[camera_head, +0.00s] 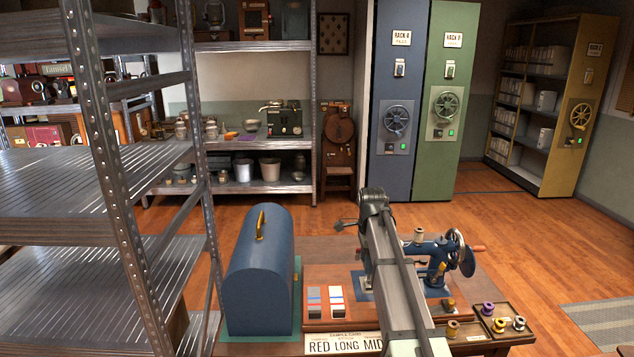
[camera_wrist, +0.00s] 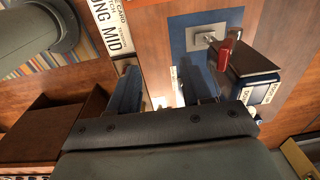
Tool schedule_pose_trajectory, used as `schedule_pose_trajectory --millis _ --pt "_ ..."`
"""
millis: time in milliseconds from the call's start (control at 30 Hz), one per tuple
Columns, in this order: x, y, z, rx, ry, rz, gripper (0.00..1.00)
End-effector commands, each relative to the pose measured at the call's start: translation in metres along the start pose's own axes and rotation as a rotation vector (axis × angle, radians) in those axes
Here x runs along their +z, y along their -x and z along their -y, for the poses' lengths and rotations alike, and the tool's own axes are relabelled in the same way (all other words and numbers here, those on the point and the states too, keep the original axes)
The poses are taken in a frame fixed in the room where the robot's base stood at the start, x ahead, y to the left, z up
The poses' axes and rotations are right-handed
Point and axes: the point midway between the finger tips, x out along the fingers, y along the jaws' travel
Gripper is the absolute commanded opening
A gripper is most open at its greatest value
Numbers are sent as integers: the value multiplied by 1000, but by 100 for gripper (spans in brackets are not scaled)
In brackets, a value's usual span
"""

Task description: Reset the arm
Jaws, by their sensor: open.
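My gripper (camera_wrist: 163,82) shows in the wrist view with two blue-grey fingers spread apart and nothing clearly held between them. A pale, bright patch shows in the gap. In the head view my arm rises over the front of the sewing table, and I cannot make out the fingers there. A blue sewing machine (camera_head: 437,262) with a dark handwheel stands just right of my arm, partly hidden by it. Part of the machine (camera_wrist: 252,85) with a red piece shows right of the fingers in the wrist view.
A domed blue case (camera_head: 260,272) stands left of my arm, beside metal shelving (camera_head: 105,180). A card reading "RED LONG MID" (camera_head: 343,344) is at the table's front. A tray (camera_head: 521,336) holds thread spools at right. Open wooden floor (camera_head: 530,240) lies behind.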

Motion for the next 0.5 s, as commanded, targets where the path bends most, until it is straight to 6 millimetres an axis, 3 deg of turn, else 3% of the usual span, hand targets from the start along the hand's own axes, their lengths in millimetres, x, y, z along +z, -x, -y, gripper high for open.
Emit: schedule_pose_trajectory --millis 33,200,500 --pt "-4 -23 -25 48 6 -5 49" --pt "-14 -84 -87 200 33 -12 49" --pt "-22 -170 -186 418 127 5 49"
